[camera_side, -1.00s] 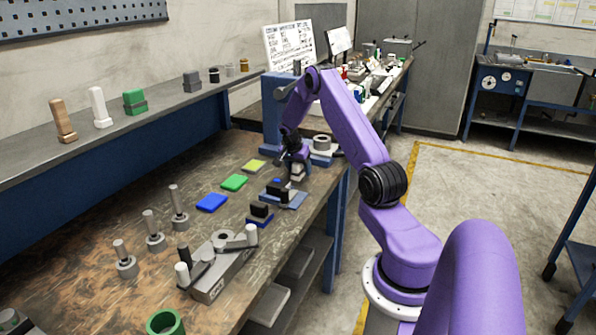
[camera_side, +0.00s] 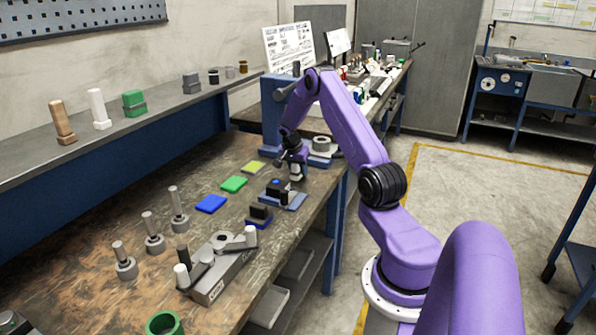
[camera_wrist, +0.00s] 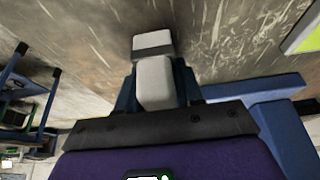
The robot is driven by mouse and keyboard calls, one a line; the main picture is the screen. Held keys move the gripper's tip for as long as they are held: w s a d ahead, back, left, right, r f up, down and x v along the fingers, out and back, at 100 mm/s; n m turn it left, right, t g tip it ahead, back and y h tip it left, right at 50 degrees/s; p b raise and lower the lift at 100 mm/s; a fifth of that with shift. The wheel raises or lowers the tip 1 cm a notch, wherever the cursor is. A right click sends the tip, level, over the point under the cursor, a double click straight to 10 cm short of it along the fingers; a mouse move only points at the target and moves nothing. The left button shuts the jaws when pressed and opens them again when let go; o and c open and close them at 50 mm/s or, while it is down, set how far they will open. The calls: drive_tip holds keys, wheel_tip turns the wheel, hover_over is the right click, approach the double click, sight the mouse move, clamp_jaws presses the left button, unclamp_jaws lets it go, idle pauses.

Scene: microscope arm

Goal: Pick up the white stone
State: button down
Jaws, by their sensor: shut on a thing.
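The white stone (camera_wrist: 155,82) is a pale block between the two dark blue fingers of my gripper (camera_wrist: 156,88) in the wrist view. The fingers are shut on its sides. A wider pale and grey piece (camera_wrist: 152,43) shows just beyond its far end; I cannot tell if it is part of the stone. In the side view my gripper (camera_side: 296,168) points down over the back right of the bench, with the pale stone (camera_side: 296,174) small below it. I cannot tell whether the stone is clear of the bench.
A blue fixture with a black block (camera_side: 279,190) stands just in front of my gripper. Blue (camera_side: 211,203), green (camera_side: 234,184) and yellow-green (camera_side: 254,167) pads lie to the left. A grey ring on a blue base (camera_side: 322,146) stands behind right.

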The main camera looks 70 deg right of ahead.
wheel_tip(320, 180, up, 2)
drive_tip(key=shift+r, duration=0.2)
drive_tip(key=s+a+r, duration=0.9)
drive_tip(key=a+r, duration=0.1)
drive_tip(key=shift+s, duration=0.3)
drive_tip(key=shift+a, duration=0.1)
